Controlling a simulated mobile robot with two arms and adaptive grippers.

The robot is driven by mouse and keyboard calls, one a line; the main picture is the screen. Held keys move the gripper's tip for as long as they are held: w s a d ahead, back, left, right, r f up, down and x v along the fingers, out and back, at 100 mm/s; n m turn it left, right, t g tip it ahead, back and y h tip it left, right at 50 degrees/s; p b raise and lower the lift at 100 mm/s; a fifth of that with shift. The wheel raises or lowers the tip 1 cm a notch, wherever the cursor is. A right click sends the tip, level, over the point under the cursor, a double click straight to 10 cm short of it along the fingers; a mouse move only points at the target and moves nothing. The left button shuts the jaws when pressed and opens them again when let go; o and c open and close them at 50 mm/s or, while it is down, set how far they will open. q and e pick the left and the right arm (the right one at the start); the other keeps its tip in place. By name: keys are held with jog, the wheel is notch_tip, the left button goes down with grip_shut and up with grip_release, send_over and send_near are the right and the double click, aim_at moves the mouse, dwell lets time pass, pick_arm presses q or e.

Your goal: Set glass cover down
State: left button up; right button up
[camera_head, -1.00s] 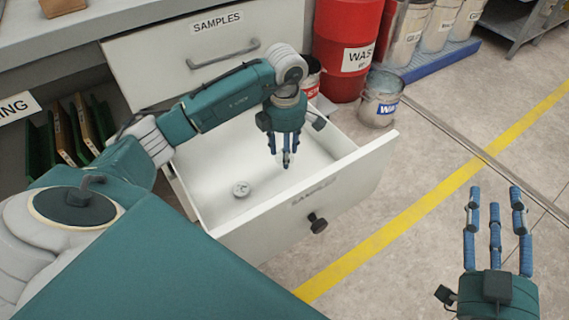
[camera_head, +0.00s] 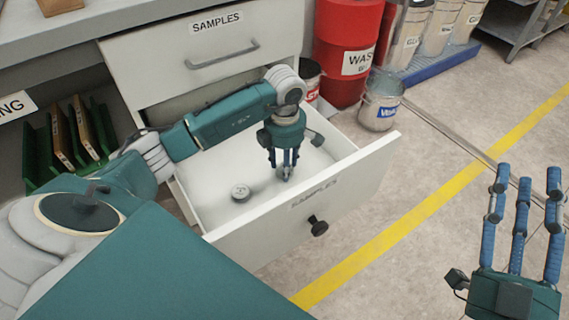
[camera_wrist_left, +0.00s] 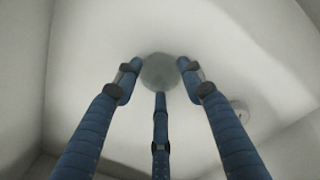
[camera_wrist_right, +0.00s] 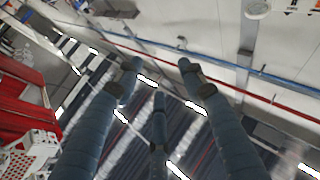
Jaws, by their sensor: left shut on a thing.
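The glass cover (camera_wrist_left: 159,72) shows in the left wrist view as a round, greyish, see-through disc between my fingertips. My left gripper (camera_head: 286,174) is shut on it and points down inside the open drawer (camera_head: 262,222). It is low, close to the drawer floor; I cannot tell whether the cover touches the floor. In the head view the cover is very small and mostly hidden by the fingers. My right gripper (camera_head: 524,205) is open and empty, fingers up, over the floor at the right.
A small round metal piece (camera_head: 241,192) lies in the drawer left of my left gripper. The drawer's front wall has a knob (camera_head: 318,226). A closed drawer (camera_head: 205,60) is above. A red waste drum (camera_head: 345,50) and a bucket (camera_head: 380,100) stand behind, to the right.

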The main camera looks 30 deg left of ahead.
pick_arm(q)
jog(key=o, duration=1.2)
jog(key=shift+c, duration=0.2)
pick_arm(e)
jog(key=shift+s+r, duration=0.1)
jog(key=shift+r, duration=0.05)
pick_arm(q)
jog(key=shift+r, duration=0.15)
notch_tip(320, 180, up, 6)
jog(key=shift+s+f+p, duration=0.1)
jog(key=shift+f+p, duration=0.15)
jog(key=shift+p, duration=0.8)
notch_tip(320, 180, up, 6)
jog(key=p, duration=0.1)
jog(key=shift+s+d+r+p, duration=0.15)
jog(key=shift+d+r+p, duration=0.05)
jog(key=shift+p, duration=0.15)
pick_arm(e)
notch_tip(320, 180, down, 20)
jog(key=s+d+g+h, duration=0.1)
jog(key=d+g+h, duration=0.1)
jog(key=g, duration=0.7)
jog(key=shift+d+m+g+h, duration=0.3)
jog(key=shift+d+g+h, duration=0.1)
jog(key=shift+h, duration=0.3)
